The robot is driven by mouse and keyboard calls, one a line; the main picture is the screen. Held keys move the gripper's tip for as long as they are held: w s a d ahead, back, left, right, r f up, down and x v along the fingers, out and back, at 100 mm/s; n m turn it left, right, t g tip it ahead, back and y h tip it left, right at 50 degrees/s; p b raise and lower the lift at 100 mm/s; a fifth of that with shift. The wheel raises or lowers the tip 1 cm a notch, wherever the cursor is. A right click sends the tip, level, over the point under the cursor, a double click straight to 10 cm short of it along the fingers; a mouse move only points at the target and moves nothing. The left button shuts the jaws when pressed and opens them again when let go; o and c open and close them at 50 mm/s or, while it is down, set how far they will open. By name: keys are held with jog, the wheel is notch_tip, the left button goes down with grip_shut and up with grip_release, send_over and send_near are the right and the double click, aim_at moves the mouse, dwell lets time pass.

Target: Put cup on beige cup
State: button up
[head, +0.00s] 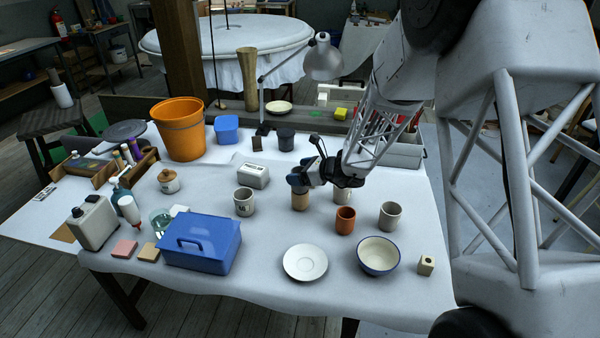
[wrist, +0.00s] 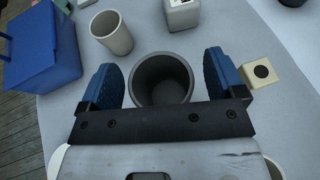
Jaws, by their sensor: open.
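My gripper (head: 306,178) is over the middle of the table. In the wrist view its blue fingers (wrist: 167,82) stand open on either side of a dark grey cup (wrist: 162,78). The cup is upright and empty, seen from above, with narrow gaps beside it. In the head view a tan, beige-looking cup (head: 300,202) stands directly below my fingers. The fingers cover its top, so I cannot tell whether the grey cup sits on it. A pale cup (head: 244,202) stands apart to the left; it also shows in the wrist view (wrist: 112,34).
A terracotta cup (head: 345,221), a grey cup (head: 390,216) and a partly hidden cup (head: 342,196) stand to the right. A saucer (head: 305,263), bowl (head: 379,256) and blue box (head: 202,243) are in front. A holed block (wrist: 259,73) is beside one finger.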

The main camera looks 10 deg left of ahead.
jog(key=v, duration=1.2)
jog(key=shift+d, duration=0.1)
dwell(0.7)
jog(key=s+d+r+n+g+h, duration=0.2)
jog(key=s+d+r+n, duration=0.3)
jog(key=s, duration=0.4)
jog(key=s+d+r+n+g+h, duration=0.1)
jog(key=s+d+r+n+h, duration=0.1)
jog(key=s+r+n, duration=0.55)
jog(key=s+d+r+n+h, duration=0.1)
jog(key=s+d+n+h, duration=0.2)
jog(key=s+d, duration=0.2)
jog(key=s+d+r+n+t+h, duration=0.1)
jog(key=s+d, duration=0.4)
jog(key=s, duration=0.6)
jog(key=s+d+r+n+h, duration=0.2)
jog(key=s+d+n+h, duration=0.2)
jog(key=s, duration=0.5)
jog(key=shift+d+n+t+h, duration=0.35)
jog(key=shift+d+h, duration=0.15)
jog(key=shift+d, duration=0.65)
